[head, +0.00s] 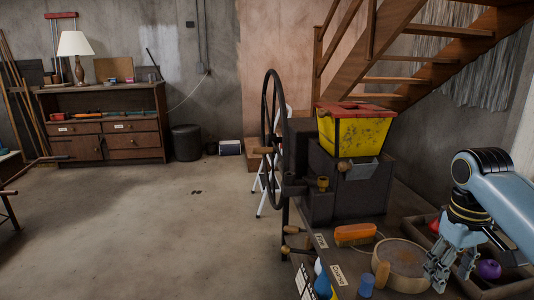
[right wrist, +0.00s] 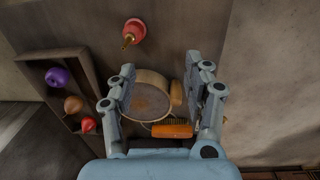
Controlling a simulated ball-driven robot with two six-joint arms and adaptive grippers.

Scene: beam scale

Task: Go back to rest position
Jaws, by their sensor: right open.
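My right gripper (head: 443,268) is open and empty, at the lower right of the head view. It is above the bench, between a round wooden sieve (head: 398,262) and a wooden tray (head: 512,287). In the right wrist view my right gripper (right wrist: 162,80) shows its two fingers wide apart, with the sieve (right wrist: 150,108) below and between them. Nothing is between the fingertips. My left gripper is not in view.
An orange brush (head: 354,233) lies near the sieve; a purple ball (head: 489,269) sits in the tray. A red-and-yellow hopper (head: 362,130) stands on a dark machine with a large wheel (head: 270,130).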

